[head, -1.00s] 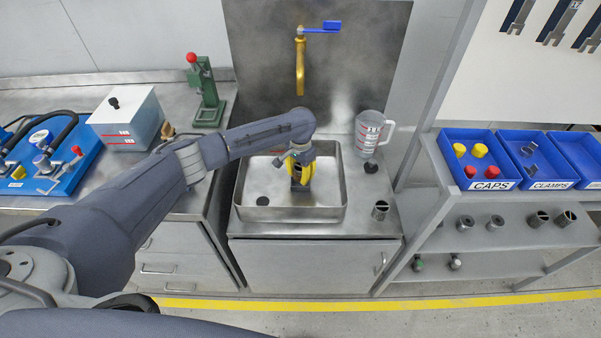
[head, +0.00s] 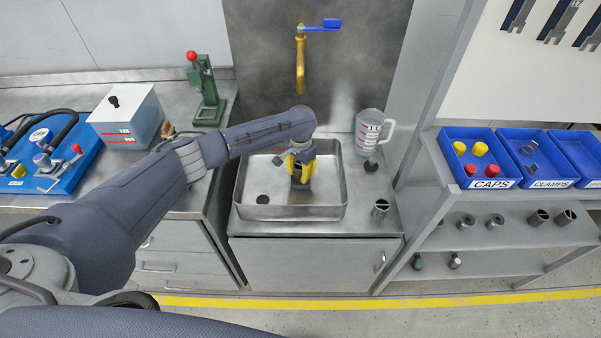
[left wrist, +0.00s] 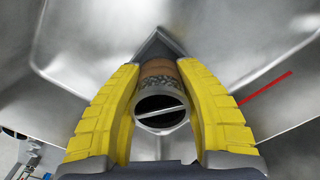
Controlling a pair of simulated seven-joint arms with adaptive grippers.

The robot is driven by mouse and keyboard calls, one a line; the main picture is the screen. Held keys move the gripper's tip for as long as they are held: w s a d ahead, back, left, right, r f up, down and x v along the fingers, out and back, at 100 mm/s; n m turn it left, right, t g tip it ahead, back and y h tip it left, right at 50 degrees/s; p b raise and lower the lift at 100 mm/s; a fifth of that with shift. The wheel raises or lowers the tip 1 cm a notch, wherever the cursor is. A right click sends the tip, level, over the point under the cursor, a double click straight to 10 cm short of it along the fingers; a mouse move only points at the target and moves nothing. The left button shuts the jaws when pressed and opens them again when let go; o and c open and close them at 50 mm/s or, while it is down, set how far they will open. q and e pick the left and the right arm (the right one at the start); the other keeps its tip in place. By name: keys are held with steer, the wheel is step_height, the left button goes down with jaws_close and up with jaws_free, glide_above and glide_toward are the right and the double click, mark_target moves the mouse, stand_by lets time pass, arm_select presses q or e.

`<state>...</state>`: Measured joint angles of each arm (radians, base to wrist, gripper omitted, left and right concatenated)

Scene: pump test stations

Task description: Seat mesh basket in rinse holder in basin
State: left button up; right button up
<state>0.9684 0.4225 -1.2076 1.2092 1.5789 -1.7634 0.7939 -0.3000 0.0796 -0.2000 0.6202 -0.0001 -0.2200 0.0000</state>
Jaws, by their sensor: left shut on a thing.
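My left gripper (head: 300,178) reaches down into the steel basin (head: 240,208) from above, right of its middle. In the left wrist view its yellow fingers (left wrist: 160,75) are shut on the mesh basket (left wrist: 150,86), a small grey perforated cylinder with a dark round opening and a bar across it. A grey angular piece (left wrist: 157,43), perhaps the rinse holder, shows just beyond the basket, with a brownish band between. Whether the basket is inside that piece or only in line with it, I cannot tell. In the head view the gripper hides most of both. My right gripper is out of view.
A brass tap (head: 300,65) with a blue lever hangs behind the basin.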

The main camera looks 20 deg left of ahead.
arm_select(q)
steer(key=shift+f, duration=0.85)
stand_by(1.1)
